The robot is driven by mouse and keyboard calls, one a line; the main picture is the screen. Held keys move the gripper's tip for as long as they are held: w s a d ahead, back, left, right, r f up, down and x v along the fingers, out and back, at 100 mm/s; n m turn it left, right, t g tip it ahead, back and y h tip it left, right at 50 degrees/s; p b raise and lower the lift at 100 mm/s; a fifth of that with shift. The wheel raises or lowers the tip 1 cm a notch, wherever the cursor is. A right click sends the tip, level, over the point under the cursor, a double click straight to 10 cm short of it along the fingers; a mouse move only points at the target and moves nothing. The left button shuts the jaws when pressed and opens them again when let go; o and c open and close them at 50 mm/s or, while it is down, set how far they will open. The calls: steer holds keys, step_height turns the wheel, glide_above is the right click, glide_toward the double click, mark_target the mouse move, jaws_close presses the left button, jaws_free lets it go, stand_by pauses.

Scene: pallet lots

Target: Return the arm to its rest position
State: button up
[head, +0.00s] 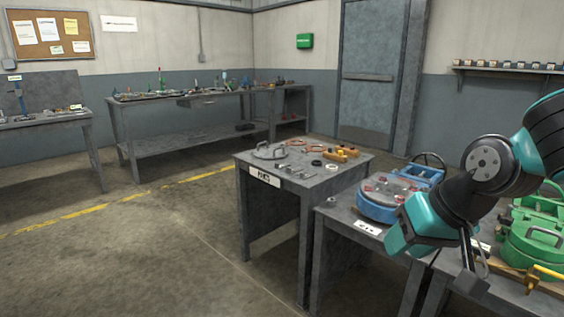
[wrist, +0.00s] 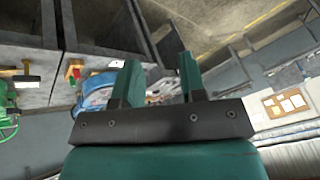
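My arm (head: 462,185), teal and black, is folded at the right of the head view, in front of the tables. My gripper (wrist: 157,82) shows in the wrist view with its two teal fingers standing well apart. Nothing is held between the fingers; only distant tables and floor show behind them. In the head view I cannot make out the fingertips clearly. The wrist view is tilted, with the room turned on its side.
A grey table (head: 245,158) holds a round lid, rings and yellow parts. Next to it, a blue round housing (head: 378,208) sits on another table, and green housings (head: 535,240) lie right of my arm. A long workbench (head: 195,102) stands behind. The left floor is clear.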

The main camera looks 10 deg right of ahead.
steer(key=s+a+r+n+g+y, duration=0.15)
steer(key=s+a+n+g, duration=0.5)
steer(key=s, duration=0.85)
step_height(320, 180, up, 18)
steer(key=a+t+p, duration=0.1)
steer(key=a+p, duration=0.1)
steer(key=p, duration=1.6)
steer(key=shift+w+a+r+t, duration=0.15)
steer(key=shift+w+a+t, duration=0.2)
steer(key=shift+o, duration=0.4)
steer(key=shift+n+h, duration=0.25)
steer(key=shift+n, duration=0.1)
